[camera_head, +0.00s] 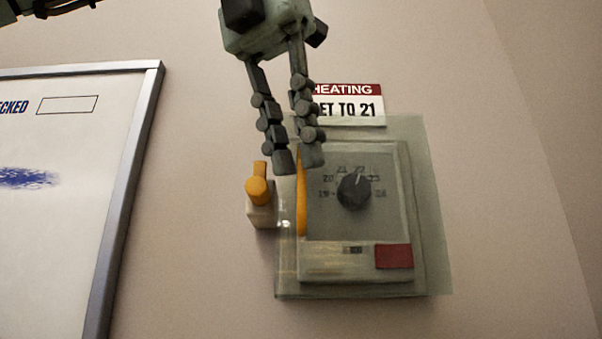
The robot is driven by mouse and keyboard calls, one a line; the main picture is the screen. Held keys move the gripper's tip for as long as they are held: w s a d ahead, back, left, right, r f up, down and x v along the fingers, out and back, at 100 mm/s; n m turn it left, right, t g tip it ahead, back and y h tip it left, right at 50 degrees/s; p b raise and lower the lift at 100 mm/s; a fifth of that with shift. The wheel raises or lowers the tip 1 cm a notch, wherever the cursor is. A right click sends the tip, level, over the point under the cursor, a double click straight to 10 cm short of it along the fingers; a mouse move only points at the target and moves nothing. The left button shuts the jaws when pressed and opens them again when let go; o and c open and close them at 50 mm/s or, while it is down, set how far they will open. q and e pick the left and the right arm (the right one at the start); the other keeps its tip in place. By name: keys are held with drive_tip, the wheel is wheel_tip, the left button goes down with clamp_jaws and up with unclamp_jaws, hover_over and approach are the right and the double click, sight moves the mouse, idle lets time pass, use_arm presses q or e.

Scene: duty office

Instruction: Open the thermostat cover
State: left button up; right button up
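The thermostat (355,262) is a grey wall unit with a black dial (354,191), a number scale and a red label. A clear cover (436,220) lies over it and looks closed or nearly so. An orange handle strip (301,210) runs down the cover's left side.
A yellow knob or lever (258,190) on a pale block sits on the wall just left of the cover. A sign (350,108) reading "HEATING" and "SET TO 21" is above, partly hidden. A framed whiteboard (70,200) hangs at left. The wall at right is clear.

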sight(299, 165)
use_arm(q)
drive_tip(key=shift+x, duration=1.75)
drive_tip(key=shift+c, duration=0.2)
clamp_jaws()
